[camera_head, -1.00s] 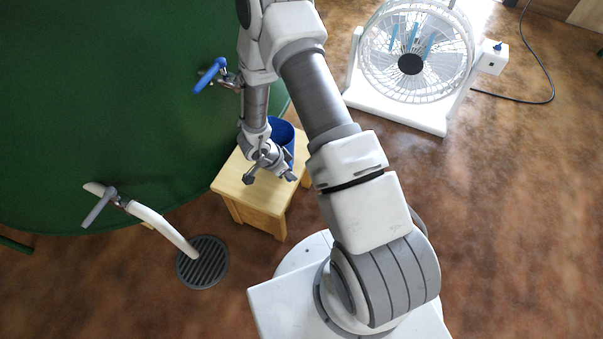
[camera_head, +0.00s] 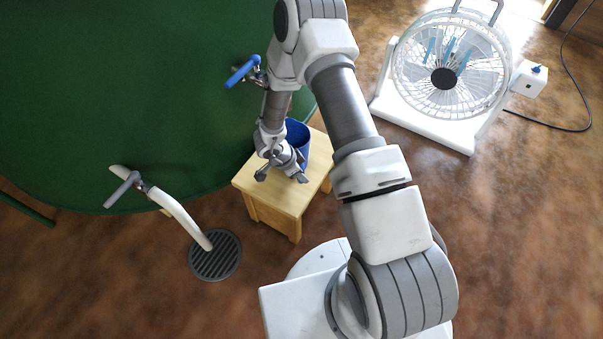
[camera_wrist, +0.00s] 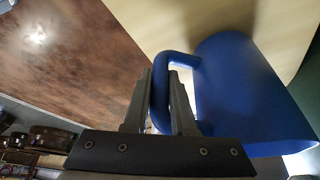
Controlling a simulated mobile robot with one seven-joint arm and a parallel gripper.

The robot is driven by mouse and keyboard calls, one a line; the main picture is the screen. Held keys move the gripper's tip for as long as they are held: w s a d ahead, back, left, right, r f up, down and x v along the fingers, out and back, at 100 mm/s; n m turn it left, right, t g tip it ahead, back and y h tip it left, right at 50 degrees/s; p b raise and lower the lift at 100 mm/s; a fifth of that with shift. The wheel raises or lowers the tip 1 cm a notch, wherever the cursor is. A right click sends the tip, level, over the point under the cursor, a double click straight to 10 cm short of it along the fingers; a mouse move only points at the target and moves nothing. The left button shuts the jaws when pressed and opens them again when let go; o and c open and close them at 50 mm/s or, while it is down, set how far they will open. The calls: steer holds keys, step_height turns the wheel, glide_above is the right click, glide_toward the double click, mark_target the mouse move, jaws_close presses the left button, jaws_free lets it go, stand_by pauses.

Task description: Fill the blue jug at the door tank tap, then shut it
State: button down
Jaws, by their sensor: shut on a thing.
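The blue jug (camera_head: 301,137) is at the back of a small wooden stool (camera_head: 268,203), partly hidden by my arm. In the wrist view my gripper (camera_wrist: 161,78) is shut on the handle of the jug (camera_wrist: 245,95), one finger on each side of it. The jug appears to stand on the wooden top. A tap with a blue lever (camera_head: 243,71) sticks out of the big green tank (camera_head: 130,80), up and left of the jug. Its spout is hidden behind my arm. The jug's inside and any water cannot be made out.
A second tap with a grey lever (camera_head: 122,189) has a white pipe (camera_head: 178,212) reaching down to a round floor drain (camera_head: 215,256). A white fan (camera_head: 445,78) stands at the upper right, its cable (camera_head: 578,90) on the floor.

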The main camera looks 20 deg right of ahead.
steer(key=shift+f, duration=0.15)
steer(key=c, duration=0.7)
jaws_free()
steer(key=shift+o, duration=0.2)
steer(key=p+v, duration=0.7)
steer(key=v, duration=1)
steer(key=shift+r+p, duration=0.2)
steer(key=shift+p, duration=0.2)
steer(key=shift+o, duration=0.2)
steer(key=shift+a, duration=0.1)
